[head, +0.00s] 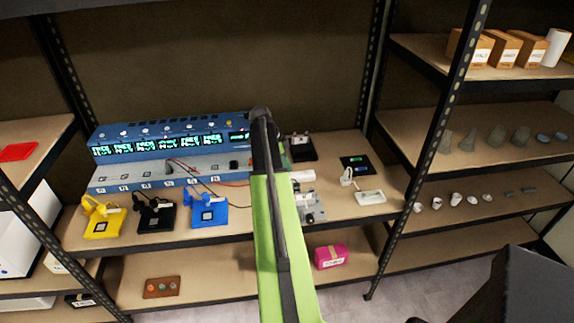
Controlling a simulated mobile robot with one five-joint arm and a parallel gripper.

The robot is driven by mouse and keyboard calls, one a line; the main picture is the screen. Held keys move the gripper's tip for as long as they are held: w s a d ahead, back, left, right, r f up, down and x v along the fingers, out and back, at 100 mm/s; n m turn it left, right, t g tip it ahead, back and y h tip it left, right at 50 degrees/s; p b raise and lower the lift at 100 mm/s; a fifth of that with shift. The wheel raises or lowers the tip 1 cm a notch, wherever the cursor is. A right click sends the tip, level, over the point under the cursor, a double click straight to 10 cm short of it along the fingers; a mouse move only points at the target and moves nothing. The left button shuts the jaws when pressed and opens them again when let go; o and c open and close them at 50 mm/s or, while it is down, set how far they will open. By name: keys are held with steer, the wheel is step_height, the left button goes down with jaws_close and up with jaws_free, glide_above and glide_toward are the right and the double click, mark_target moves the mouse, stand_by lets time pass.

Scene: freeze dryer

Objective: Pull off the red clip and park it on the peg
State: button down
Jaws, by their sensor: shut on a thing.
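My green and dark arm (272,230) reaches up across the middle of the head view to the bench. Its dark far end (263,135) is over the right end of the blue instrument (160,141). My gripper's fingers are hidden behind the arm. A red lead (232,184) and a dark lead run from the instrument's front ledge toward the arm. I cannot make out the red clip; the end of the red lead is covered by the arm. I cannot identify the peg.
Yellow (104,221), black (155,216) and blue (208,212) stands line the bench's front left. A white stand (369,197) and a black pad (356,163) are at right. A pink box (330,257) lies below. Shelf posts flank the bench.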

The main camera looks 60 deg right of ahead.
steer(key=shift+f+b, duration=1.25)
stand_by(0.3)
steer(key=c, duration=1.3)
jaws_free()
steer(key=shift+r, duration=0.1)
steer(key=p+v, duration=1.6)
steer(key=v, duration=0.1)
steer(key=shift+w+a+r, duration=0.1)
steer(key=shift+w+a, duration=0.05)
steer(key=shift+w, duration=0.05)
